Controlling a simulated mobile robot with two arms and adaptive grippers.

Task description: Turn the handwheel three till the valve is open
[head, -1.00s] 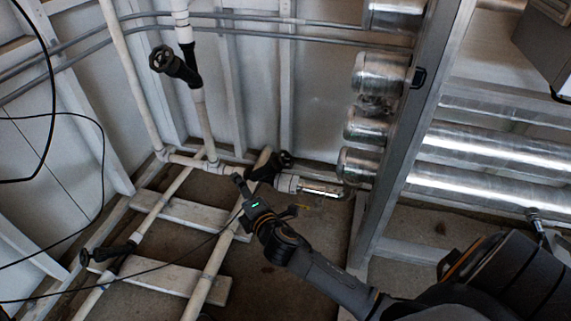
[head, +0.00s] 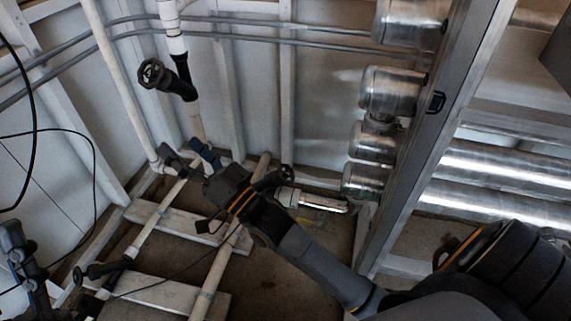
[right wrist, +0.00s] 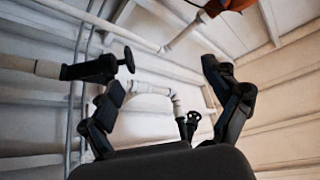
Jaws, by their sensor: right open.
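Three black handwheels show in the head view; I can read no number, so I cannot tell which is three. One handwheel (head: 151,73) is on the upright pipe at upper left. Another handwheel (head: 286,176) is on the low pipe at the back, partly behind my right gripper. A third handwheel (head: 79,276) is at lower left. My right gripper (head: 183,152) is open and empty, left of the back handwheel. In the right wrist view, its fingers (right wrist: 163,80) are wide apart, with one valve to the left and a small handwheel (right wrist: 193,119) beyond. My left gripper (head: 20,248) shows at the left edge, its jaws unclear.
White floor pipes (head: 215,272) run over pale boards (head: 180,222). A metal post (head: 425,130) and shiny cylinders (head: 390,92) stand to the right. Black cables hang at left. An orange object (right wrist: 228,5) shows at the top of the right wrist view.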

